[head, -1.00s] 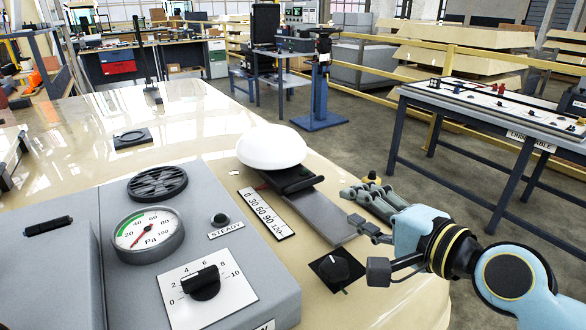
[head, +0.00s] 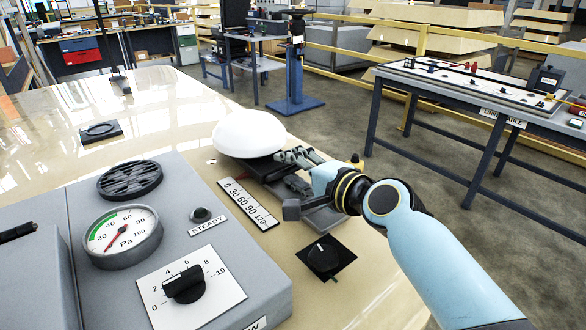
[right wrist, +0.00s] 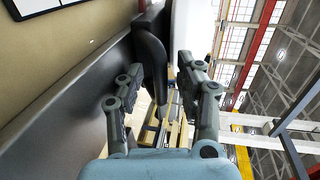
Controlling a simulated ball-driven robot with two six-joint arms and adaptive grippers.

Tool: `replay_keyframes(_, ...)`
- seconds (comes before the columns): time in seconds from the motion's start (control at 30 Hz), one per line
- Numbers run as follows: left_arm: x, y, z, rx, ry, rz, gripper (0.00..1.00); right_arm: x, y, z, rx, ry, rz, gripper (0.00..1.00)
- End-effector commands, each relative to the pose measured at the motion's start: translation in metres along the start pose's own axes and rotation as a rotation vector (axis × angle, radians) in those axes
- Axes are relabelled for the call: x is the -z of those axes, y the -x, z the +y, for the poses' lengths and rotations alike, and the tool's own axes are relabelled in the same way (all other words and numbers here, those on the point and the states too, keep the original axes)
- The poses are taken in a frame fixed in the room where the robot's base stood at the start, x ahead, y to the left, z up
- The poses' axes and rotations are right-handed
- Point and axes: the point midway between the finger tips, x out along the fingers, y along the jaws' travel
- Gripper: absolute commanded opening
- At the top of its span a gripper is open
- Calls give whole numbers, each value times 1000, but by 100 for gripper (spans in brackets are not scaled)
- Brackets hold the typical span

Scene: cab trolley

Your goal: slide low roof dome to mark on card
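The low roof dome (head: 248,134) is a smooth white cap on a dark sliding base at the far end of a grey rail (head: 325,218). It sits near the 0 end of the white card (head: 248,203), marked 0, 30, 60, 90, 120. My right gripper (head: 287,170) is at the dome's near right side, over the rail. In the right wrist view its fingers (right wrist: 159,68) are open, with a dark handle (right wrist: 150,45) between them and clear space beside it. The dome's white edge (right wrist: 188,28) shows beyond. My left gripper is not in view.
A black knob on a square plate (head: 323,256) lies near the rail's near end, below my right gripper. A grey console with a Pa gauge (head: 122,236) and a dial (head: 184,284) stands to the left.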

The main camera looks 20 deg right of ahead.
Motion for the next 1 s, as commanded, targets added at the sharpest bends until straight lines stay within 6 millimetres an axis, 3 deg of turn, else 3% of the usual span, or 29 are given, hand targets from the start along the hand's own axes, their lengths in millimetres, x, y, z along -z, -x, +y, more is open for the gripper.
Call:
replay_keyframes(0.23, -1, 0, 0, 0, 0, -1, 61, 0, -1, 0, 0, 0, 0, 36)
replay_keyframes(0.53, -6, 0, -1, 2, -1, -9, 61, 0, -1, 0, 0, 0, 0, 0)
replay_keyframes(1.0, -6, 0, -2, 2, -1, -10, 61, 0, -1, 0, 0, 0, 0, 0)
